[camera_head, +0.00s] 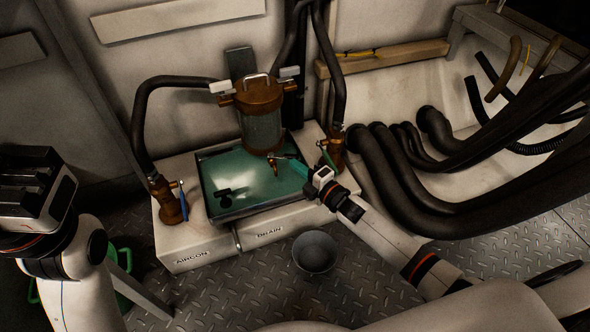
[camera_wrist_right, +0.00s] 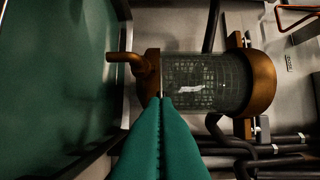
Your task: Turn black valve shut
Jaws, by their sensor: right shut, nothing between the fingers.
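A brass-capped strainer with a clear mesh body (camera_head: 262,128) stands over the green tray; it also shows in the wrist view (camera_wrist_right: 205,88). A small brass spout (camera_head: 274,167) hangs at its lower end and shows in the wrist view (camera_wrist_right: 122,57). My right gripper (camera_head: 277,157) is shut and empty, its teal fingertips close to the strainer's bottom cap; in the wrist view the fingertips (camera_wrist_right: 167,101) lie just below that cap. Contact is unclear. A small black piece (camera_head: 225,197) shows in the tray; I cannot tell if it is the black valve. My left gripper (camera_head: 35,185) is at the left edge, its jaws unclear.
The green tray (camera_head: 205,165) sits on a white box labelled AIRCON and DRAIN. A blue-handled brass valve (camera_head: 168,203) is at left, a green-handled one (camera_head: 334,150) at right. A bucket (camera_head: 315,253) stands on the floor. Thick black hoses (camera_head: 400,185) crowd the right.

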